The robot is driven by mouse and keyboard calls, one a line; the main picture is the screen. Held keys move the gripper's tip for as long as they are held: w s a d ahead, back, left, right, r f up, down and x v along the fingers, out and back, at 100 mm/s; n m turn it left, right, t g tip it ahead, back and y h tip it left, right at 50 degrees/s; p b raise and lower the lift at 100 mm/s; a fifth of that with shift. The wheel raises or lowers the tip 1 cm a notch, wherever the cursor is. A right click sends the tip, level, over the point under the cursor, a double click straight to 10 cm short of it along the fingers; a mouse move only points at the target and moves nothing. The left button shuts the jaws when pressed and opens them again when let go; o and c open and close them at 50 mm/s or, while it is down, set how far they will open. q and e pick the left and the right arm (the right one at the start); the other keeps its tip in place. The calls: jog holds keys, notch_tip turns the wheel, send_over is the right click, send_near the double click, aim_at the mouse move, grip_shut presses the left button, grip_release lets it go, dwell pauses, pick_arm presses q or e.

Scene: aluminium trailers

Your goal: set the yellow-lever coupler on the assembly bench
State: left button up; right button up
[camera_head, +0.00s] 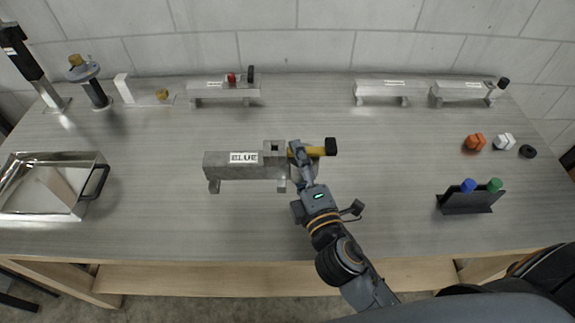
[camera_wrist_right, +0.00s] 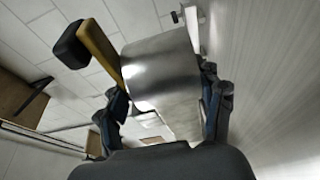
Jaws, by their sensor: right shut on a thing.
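The yellow-lever coupler shows as a yellow lever with a black grip (camera_head: 330,147) at the right end of a grey block labelled BLUE (camera_head: 230,166), near the middle of the bench (camera_head: 150,235). My right gripper (camera_head: 299,158) is at the block's right end, beside the lever, and hides part of it. In the right wrist view my right gripper (camera_wrist_right: 165,95) has a finger on each side of a shiny metal body (camera_wrist_right: 160,70) and is shut on it; the yellow lever (camera_wrist_right: 101,52) stands at its left. Whether the coupler touches the bench I cannot tell. My left gripper is not in view.
Grey footed blocks (camera_head: 222,91) (camera_head: 382,90) (camera_head: 462,92) stand along the back. A metal tray (camera_head: 98,185) is at left, below upright jack-like parts (camera_head: 90,90). A dark holder (camera_head: 466,203) with blue and green caps and several knobs (camera_head: 474,142) are at right. Bench front is clear.

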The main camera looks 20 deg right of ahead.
jog(key=w+f+b, duration=0.2)
jog(key=f, duration=0.1)
jog(key=w+f+b, duration=0.2)
jog(key=w, duration=0.1)
jog(key=shift+w+f+b, duration=0.2)
jog(key=shift+f+b, duration=0.1)
jog(key=shift+f, duration=0.1)
notch_tip(320, 180, down, 4)
jog(key=b, duration=0.3)
jog(key=shift+w+r, duration=0.15)
jog(key=shift+r, duration=0.25)
jog(key=o, duration=1.5)
jog(key=shift+f, duration=0.3)
jog(key=shift+c, duration=0.2)
jog(key=shift+o, duration=0.5)
